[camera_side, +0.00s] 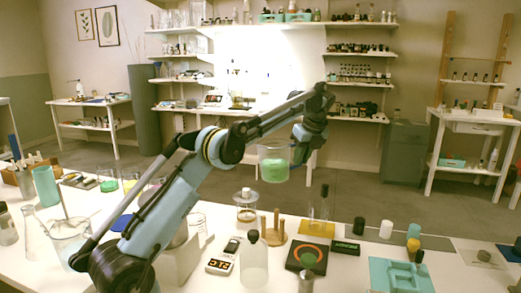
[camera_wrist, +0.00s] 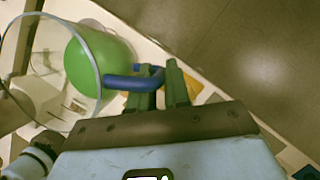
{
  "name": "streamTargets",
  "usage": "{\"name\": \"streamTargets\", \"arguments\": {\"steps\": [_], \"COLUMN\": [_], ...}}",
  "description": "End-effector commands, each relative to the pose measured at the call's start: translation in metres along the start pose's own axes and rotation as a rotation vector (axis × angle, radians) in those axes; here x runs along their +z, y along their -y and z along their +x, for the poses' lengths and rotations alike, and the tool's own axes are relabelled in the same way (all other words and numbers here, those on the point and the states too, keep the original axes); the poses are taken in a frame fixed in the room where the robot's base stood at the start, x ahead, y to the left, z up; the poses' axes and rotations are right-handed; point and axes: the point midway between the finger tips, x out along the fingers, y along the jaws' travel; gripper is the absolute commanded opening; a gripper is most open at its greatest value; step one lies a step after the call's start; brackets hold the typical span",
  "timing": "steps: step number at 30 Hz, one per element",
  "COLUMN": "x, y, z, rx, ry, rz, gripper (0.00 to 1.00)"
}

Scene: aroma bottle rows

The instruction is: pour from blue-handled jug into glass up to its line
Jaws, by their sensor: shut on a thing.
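A clear jug (camera_side: 273,165) holding green liquid hangs in the air above the table in the side view. In the wrist view the jug (camera_wrist: 90,62) shows its wide round rim, the green liquid and a blue handle (camera_wrist: 135,80). My gripper (camera_wrist: 162,88) is shut on that handle; in the side view my gripper (camera_side: 298,150) is just right of the jug. The jug looks close to upright. A tall clear glass vessel (camera_side: 318,207) stands on the table below and right of the jug. No fill line is readable, so I cannot tell which vessel is the task's glass.
Under the jug stand a wooden peg stand (camera_side: 274,236), a clear bottle with a dark cap (camera_side: 254,262) and a scale (camera_side: 222,262). A dark tile with an orange ring (camera_side: 307,256) and a light-blue tray (camera_side: 400,277) lie to the right. Glassware crowds the left.

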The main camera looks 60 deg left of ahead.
Motion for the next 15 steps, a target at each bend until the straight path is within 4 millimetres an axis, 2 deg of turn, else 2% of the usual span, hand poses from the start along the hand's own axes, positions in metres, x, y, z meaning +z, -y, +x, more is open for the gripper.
{"name": "streamTargets", "arguments": {"steps": [3,8,15], "x": [-0.019,-0.041,-0.049], "y": [0.021,0.041,0.043], "z": [-0.009,-0.018,0.003], "rx": [-0.047,-0.098,-0.101], "ry": [0.016,0.035,0.037], "rz": [0.133,0.279,0.289], "gripper": [0.00,0.00,0.00]}}
